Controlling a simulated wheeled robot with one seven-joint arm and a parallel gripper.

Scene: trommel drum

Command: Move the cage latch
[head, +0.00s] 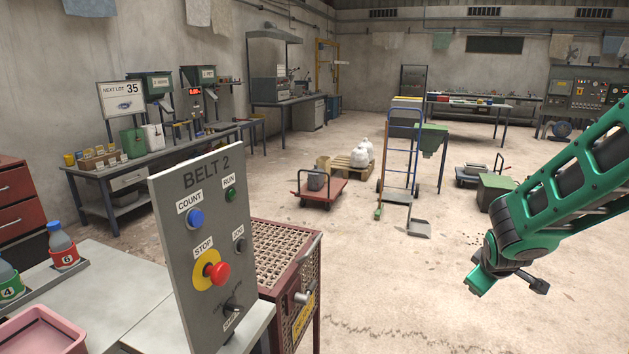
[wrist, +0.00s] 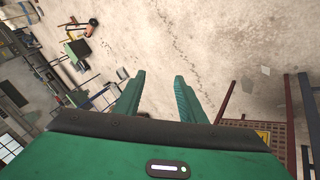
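A red-brown mesh cage (head: 286,237) stands behind and to the right of the grey BELT 2 panel in the head view. A grey metal piece, which looks like the latch (head: 303,297), sits on its front beside a yellow label. I cannot tell the latch's position. Part of the cage (wrist: 236,127) shows at the lower right of the wrist view; the latch cannot be made out there. My gripper (head: 482,279) hangs in free air well to the right of the cage. In the wrist view my gripper (wrist: 157,95) has its green fingers apart with nothing between them.
The BELT 2 panel (head: 180,255) with its red stop button (head: 217,272) stands close to the cage's left. A pink tray (head: 40,330) and numbered bottles (head: 62,245) are on the left bench. The floor between the cage and my gripper is clear.

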